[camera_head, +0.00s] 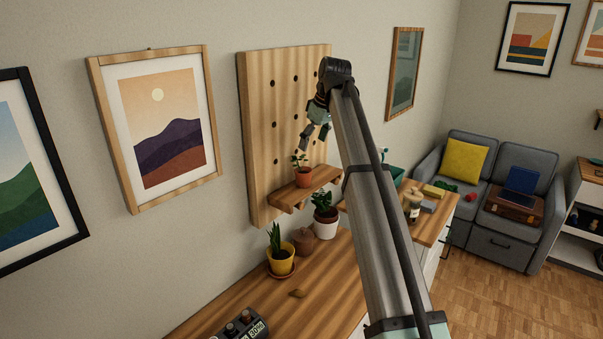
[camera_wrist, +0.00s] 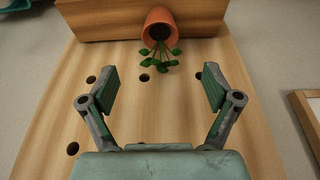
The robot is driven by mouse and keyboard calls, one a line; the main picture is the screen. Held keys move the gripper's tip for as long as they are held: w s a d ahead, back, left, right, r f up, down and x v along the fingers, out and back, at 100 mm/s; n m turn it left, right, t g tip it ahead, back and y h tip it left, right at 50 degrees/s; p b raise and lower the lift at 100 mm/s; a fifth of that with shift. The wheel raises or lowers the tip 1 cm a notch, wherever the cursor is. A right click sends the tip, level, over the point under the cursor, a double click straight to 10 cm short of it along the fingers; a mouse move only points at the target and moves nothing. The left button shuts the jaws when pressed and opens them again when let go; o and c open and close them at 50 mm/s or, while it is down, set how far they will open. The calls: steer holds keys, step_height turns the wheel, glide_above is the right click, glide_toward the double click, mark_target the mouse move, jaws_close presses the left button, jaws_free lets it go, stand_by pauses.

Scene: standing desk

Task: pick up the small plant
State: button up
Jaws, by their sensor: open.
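The small plant (camera_head: 302,172) has green leaves in an orange terracotta pot and stands upright on the wooden shelf (camera_head: 318,183) of the pegboard. In the wrist view the plant (camera_wrist: 161,31) shows at the top centre, its leaves pointing toward my gripper. My gripper (camera_head: 308,141) is just above the plant in the head view. In the wrist view its two fingers (camera_wrist: 158,88) are spread wide with nothing between them. The leaves are a little beyond the fingertips, apart from them.
The wooden pegboard (camera_head: 259,130) stands close behind my gripper. A framed picture (camera_head: 164,128) hangs left of the pegboard.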

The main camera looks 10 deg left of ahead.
mark_target(304, 171)
steer(key=p+x, duration=0.2)
steer(key=x, duration=0.6)
steer(key=shift+r, duration=0.1)
steer(key=shift+p+x, duration=1.3)
steer(key=shift+x, duration=1.25)
steer(key=c, duration=1.4)
